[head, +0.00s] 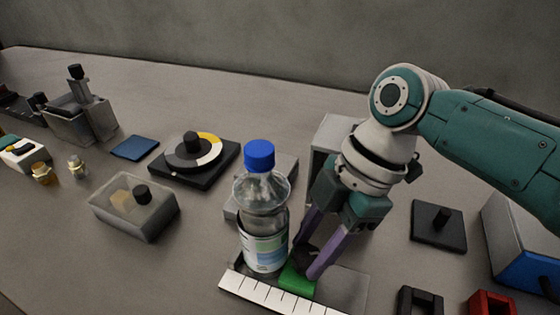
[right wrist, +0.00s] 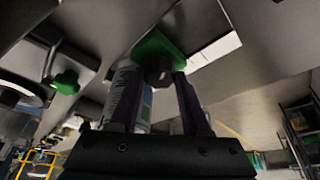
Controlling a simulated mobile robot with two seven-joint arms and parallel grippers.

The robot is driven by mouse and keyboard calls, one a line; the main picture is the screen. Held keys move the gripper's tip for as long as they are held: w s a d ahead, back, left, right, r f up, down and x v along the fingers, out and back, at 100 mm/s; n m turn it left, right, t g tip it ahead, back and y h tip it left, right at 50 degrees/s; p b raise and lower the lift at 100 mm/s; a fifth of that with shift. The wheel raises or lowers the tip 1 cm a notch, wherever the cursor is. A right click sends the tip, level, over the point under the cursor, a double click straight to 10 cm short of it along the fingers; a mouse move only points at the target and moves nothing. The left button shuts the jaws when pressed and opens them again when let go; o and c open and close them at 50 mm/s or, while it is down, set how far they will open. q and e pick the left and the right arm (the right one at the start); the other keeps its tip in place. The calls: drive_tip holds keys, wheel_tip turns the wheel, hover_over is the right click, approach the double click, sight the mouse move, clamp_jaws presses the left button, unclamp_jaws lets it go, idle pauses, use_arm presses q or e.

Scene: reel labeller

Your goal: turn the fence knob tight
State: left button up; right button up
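The fence knob (head: 305,257) is small and dark and sits on a green block (head: 298,281) beside a white marked scale. In the right wrist view the knob (right wrist: 158,72) shows in front of the green block (right wrist: 158,48). My right gripper (head: 312,262) reaches down over it, its purple fingers apart with the knob between their tips. I cannot tell whether the fingers (right wrist: 158,82) press on the knob or stand clear of it. My left gripper is not in view.
A clear bottle with a blue cap (head: 260,155) stands upright close left of my right gripper. A grey box (head: 330,135) stands behind. A dial plate (head: 193,158) and a lidded box (head: 133,208) lie left. A black knobbed plate (head: 438,226) lies right.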

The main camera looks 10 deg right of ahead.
clamp_jaws()
